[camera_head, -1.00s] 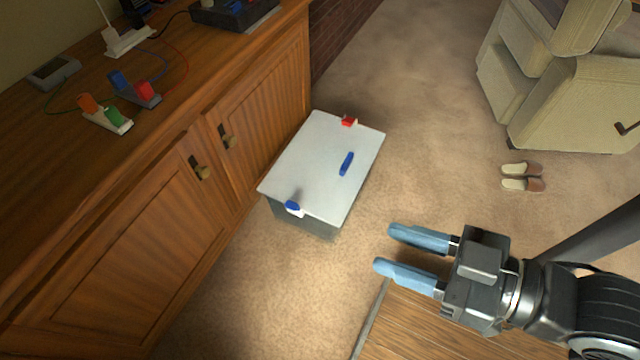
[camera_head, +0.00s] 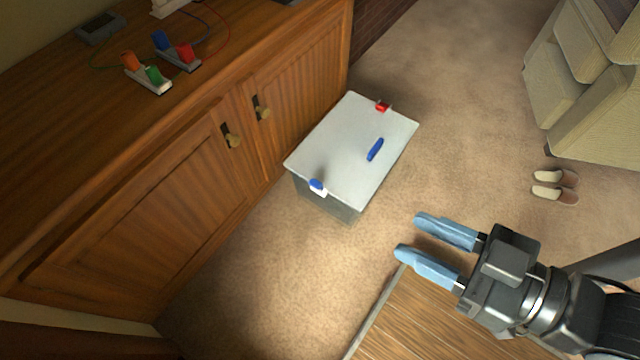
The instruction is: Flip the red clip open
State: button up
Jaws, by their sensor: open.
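A red clip (camera_head: 382,106) sits at the far edge of the white lid (camera_head: 345,143) of a grey box (camera_head: 326,200) on the carpet. A blue clip (camera_head: 317,187) is on the near edge, and a blue handle (camera_head: 375,149) lies on the lid's right part. My gripper (camera_head: 408,235) is to the lower right of the box, apart from it. Its two blue fingers are spread with nothing between them. The red clip is too small to tell its exact position.
A wooden cabinet (camera_head: 150,220) stands close along the box's left side, with switches (camera_head: 183,54) and wires on top. Carpet is clear beyond the box. A wooden surface (camera_head: 400,320) lies below my gripper.

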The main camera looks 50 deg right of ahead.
aim_at(382, 107)
jog(key=z, duration=1.45)
